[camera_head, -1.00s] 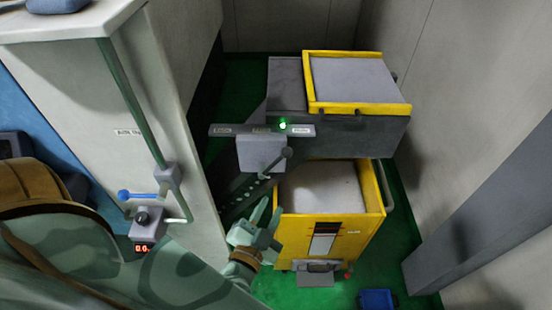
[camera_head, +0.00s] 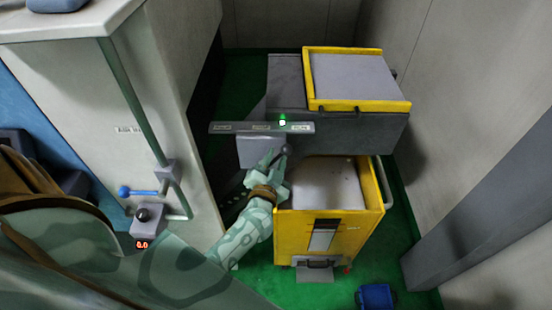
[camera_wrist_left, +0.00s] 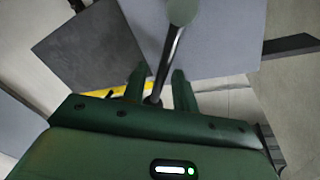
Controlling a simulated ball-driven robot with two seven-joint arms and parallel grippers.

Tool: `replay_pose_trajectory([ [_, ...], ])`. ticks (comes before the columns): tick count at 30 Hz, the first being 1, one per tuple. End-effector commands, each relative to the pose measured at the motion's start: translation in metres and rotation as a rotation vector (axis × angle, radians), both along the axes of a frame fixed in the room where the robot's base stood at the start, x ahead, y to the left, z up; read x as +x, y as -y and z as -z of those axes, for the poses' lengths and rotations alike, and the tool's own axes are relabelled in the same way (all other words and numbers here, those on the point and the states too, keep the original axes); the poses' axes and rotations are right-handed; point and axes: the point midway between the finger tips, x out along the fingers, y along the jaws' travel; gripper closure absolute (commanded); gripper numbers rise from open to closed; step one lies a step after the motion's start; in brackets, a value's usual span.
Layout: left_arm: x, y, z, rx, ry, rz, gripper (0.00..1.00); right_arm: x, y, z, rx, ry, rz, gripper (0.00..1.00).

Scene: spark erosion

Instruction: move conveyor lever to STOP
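The conveyor lever (camera_head: 286,150) has a dark knob and sits on a grey box (camera_head: 256,150) under a bar (camera_head: 240,127) with several small labels, too small to read. A green lamp (camera_head: 282,122) glows on the bar. My left gripper (camera_head: 282,166) is at the lever, partly covering it. In the left wrist view the lever's rod (camera_wrist_left: 171,50) and round knob (camera_wrist_left: 182,10) show. The rod runs between the two parted fingers of my left gripper (camera_wrist_left: 158,78), with small gaps on both sides; the gripper looks open. My right gripper is not in view.
A yellow cart (camera_head: 300,232) with a pale inside stands right of my left arm. A yellow-framed tray (camera_head: 357,107) tops the grey conveyor (camera_head: 375,130). A blue box (camera_head: 376,296) lies on the green floor.

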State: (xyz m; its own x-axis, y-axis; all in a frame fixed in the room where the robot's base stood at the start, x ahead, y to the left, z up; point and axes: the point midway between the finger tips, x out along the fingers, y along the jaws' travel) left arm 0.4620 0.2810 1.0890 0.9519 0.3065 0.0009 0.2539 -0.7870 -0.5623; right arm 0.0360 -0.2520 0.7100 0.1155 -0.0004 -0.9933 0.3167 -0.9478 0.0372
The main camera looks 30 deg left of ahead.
Motion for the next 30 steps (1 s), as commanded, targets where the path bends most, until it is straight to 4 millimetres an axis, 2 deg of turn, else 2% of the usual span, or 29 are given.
replay_pose_trajectory([
  [10,0.006,-0.002,-0.0001,0.001,0.0,0.0,0.71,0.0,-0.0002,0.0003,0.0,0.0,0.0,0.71],
  [11,0.0059,-0.0019,-0.0001,0.001,0.0,0.0,0.74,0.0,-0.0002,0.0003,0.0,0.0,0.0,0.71],
  [12,0.0059,-0.0019,-0.0002,0.001,0.0,0.0,0.85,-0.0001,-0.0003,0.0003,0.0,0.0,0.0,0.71],
  [14,0.0058,-0.0019,-0.0001,0.001,0.0,0.0,1.0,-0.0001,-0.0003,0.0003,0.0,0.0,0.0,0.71],
  [23,0.0052,-0.0025,-0.0008,-0.011,0.006,0.0,1.0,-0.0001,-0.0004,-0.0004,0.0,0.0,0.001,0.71],
  [30,0.0018,-0.0076,-0.0048,-0.095,0.057,0.001,1.0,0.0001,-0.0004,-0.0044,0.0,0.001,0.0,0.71],
])
